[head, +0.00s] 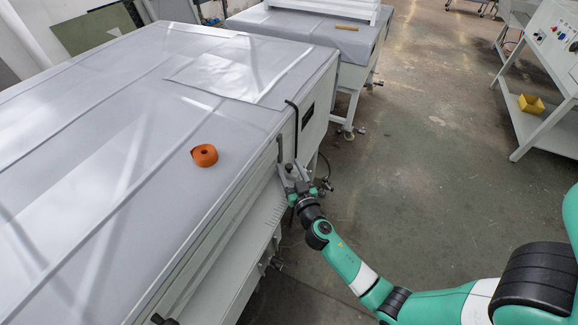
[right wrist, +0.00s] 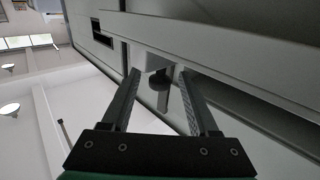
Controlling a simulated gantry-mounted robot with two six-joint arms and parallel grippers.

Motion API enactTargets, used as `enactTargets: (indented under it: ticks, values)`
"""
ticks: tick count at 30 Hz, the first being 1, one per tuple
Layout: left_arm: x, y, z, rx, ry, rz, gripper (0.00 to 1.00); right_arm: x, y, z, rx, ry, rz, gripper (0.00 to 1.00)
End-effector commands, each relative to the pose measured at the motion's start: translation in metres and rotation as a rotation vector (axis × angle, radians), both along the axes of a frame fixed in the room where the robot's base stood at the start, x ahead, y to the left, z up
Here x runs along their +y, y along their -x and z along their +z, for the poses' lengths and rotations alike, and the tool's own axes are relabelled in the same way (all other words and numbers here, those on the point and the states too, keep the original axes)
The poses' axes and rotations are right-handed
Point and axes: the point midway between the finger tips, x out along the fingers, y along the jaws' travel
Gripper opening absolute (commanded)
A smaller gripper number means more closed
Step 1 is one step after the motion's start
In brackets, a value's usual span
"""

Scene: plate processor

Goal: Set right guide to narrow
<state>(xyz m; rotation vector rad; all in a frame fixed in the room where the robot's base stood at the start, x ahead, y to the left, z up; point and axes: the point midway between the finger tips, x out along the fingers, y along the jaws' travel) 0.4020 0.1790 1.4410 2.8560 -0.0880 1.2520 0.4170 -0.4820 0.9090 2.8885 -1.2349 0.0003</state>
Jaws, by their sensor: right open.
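The plate processor (head: 75,110) is a long grey machine on the left of the head view. On its near right side, a small grey guide block with a dark knob (head: 291,168) sits at the slot edge; I take this to be the right guide. My right gripper (head: 293,180) is at this block. In the right wrist view, the open fingers (right wrist: 160,73) point at the pale guide block (right wrist: 158,62) and its dark round knob (right wrist: 160,82), which shows between them. I cannot tell whether they touch it. My left gripper is not in view.
A bent black rod (head: 296,125) stands by the machine's right edge, close to the gripper. A second table (head: 300,30) stands behind.

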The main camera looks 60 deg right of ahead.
Motion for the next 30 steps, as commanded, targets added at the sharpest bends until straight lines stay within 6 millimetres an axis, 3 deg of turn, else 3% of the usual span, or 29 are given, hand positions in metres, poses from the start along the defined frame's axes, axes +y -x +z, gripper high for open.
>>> enactTargets:
  ticks: [10,20,30]
  values:
    - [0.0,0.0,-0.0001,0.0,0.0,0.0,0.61,-0.0059,-0.0051,-0.0001,0.0,0.0,-0.001,0.61]
    - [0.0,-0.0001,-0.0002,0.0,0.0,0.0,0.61,-0.0056,-0.005,0.0001,0.0,0.0,0.0,0.01]
    - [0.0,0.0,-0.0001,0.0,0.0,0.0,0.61,-0.0055,-0.005,0.0002,0.0,0.0,0.0,0.0]
